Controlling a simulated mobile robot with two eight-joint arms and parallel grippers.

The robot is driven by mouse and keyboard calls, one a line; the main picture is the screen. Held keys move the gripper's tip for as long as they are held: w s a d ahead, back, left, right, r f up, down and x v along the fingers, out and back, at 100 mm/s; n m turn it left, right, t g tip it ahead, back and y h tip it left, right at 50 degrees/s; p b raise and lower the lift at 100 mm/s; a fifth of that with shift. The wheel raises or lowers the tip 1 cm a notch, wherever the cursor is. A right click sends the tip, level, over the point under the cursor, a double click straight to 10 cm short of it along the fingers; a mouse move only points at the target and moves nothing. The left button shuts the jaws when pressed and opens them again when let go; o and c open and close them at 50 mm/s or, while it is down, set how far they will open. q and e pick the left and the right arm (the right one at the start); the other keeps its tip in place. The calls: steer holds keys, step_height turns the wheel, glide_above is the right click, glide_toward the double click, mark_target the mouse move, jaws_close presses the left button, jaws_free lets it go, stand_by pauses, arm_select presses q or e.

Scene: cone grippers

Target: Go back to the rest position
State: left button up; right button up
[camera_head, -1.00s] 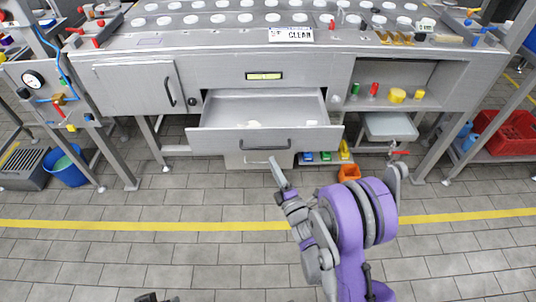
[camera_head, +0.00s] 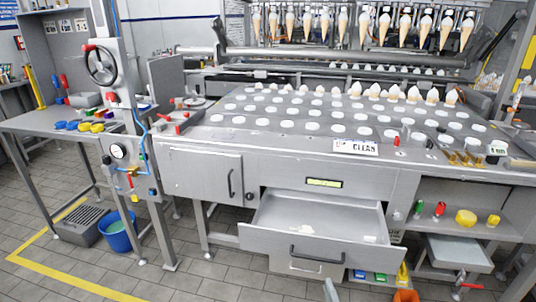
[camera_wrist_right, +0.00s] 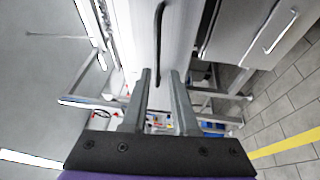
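My right gripper (camera_wrist_right: 161,73) shows in the right wrist view with its two grey fingers apart and nothing between them. Beyond the fingertips is a pale metal front with a dark bar handle (camera_wrist_right: 158,40). In the head view only a grey tip of my right gripper (camera_head: 330,290) shows at the bottom edge, in front of the open drawer (camera_head: 316,254). The drawer is pulled out from the steel machine and a small pale item (camera_head: 303,229) lies in it. My left gripper is not in view.
The steel machine (camera_head: 200,170) fills the middle, with a closed cabinet door at its left. An orange bin (camera_head: 405,296) stands low at the right. A blue bucket (camera_head: 118,232) stands on the floor at left. The tiled floor (camera_head: 190,285) at front left is clear.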

steer(key=s+a+m+g+h, duration=0.1)
steer(key=s+a+m+g, duration=0.1)
steer(key=s+m+g, duration=2)
arm_select(q)
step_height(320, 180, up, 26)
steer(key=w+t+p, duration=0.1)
steer(key=p, duration=2.2)
arm_select(e)
steer(key=s+r+n+t, duration=0.1)
steer(key=r+t, duration=0.3)
steer(key=r, duration=0.8)
steer(key=s+r+n+t, duration=0.2)
steer(key=r+t, duration=0.2)
steer(key=r, duration=0.8)
steer(key=shift+s+r, duration=0.25)
steer(key=shift+s, duration=0.05)
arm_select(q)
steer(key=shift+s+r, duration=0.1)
arm_select(e)
steer(key=shift+s, duration=0.15)
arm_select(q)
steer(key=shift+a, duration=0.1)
